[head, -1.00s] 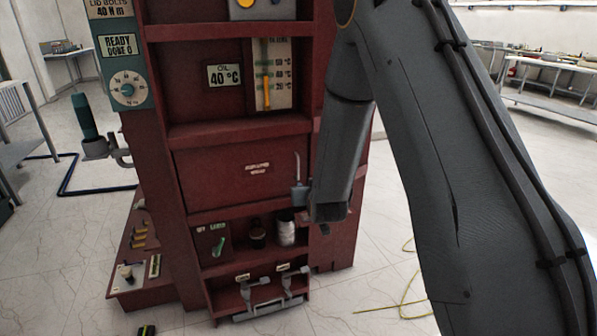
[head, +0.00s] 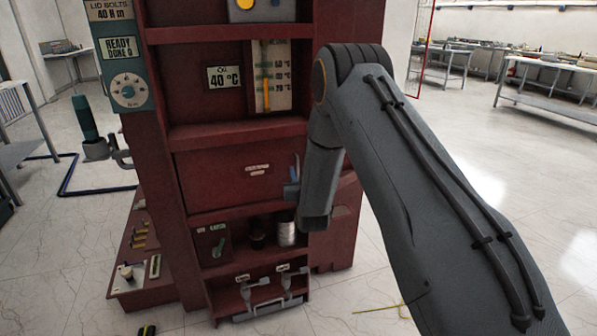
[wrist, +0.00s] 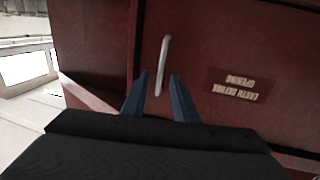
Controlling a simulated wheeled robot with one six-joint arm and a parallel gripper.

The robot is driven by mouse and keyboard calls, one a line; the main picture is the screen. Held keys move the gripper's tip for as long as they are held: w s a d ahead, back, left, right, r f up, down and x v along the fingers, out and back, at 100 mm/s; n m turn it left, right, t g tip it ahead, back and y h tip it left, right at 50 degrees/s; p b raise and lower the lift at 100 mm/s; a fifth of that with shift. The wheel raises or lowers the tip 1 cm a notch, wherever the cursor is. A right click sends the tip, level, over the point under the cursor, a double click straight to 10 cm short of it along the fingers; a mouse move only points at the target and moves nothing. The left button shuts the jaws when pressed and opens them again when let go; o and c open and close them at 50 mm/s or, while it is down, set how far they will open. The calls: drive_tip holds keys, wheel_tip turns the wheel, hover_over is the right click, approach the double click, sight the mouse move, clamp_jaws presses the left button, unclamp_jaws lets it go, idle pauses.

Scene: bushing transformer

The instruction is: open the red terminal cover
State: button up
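The red terminal cover (head: 225,178) is a flat dark red panel in the middle of the red cabinet, with a small pale label. In the wrist view the cover (wrist: 265,45) looks closed, and its label reads upside down. A pale metal bar handle (wrist: 164,52) stands near the cover's side edge. My gripper (wrist: 160,82) is open; its two blue fingers lie on either side of the handle's near end, with gaps visible. In the head view my gripper (head: 292,185) is at the cover's right side, where the handle is not clearly visible.
Levers (head: 262,289) hang lower down. A gauge (head: 270,78) sits above. A teal tool (head: 85,118) stands at left.

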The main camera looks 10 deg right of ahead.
drive_tip(key=shift+w, duration=0.45)
clamp_jaws()
idle(1.1)
